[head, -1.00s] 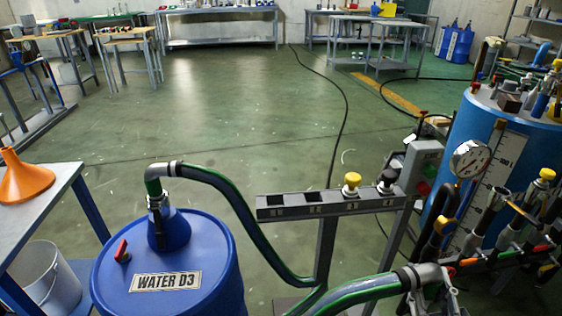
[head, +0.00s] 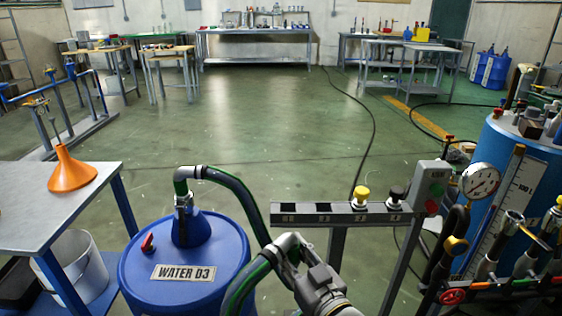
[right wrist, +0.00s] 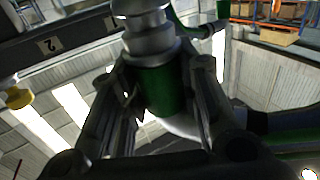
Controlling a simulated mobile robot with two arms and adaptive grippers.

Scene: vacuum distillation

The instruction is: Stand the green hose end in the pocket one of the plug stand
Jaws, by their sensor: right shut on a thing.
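My right gripper (head: 292,260) is shut on the green hose end (head: 264,258), in front of the left part of the plug stand (head: 340,218). In the right wrist view, the green sleeve of the hose end (right wrist: 160,88) sits between the two fingers, with its grey metal coupling above. The stand is a grey rail with a row of pockets. A yellow plug (head: 361,195) and a black plug (head: 396,194) stand in the right pockets; the left ones look empty. The hose end appears apart from the rail. My left gripper is not in view.
The blue WATER D3 drum (head: 190,262) stands left of the stand, with a green-striped hose (head: 240,195) on its top. A control box (head: 428,187) and a blue tank (head: 520,185) are to the right. An orange funnel (head: 72,172) sits on the left table.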

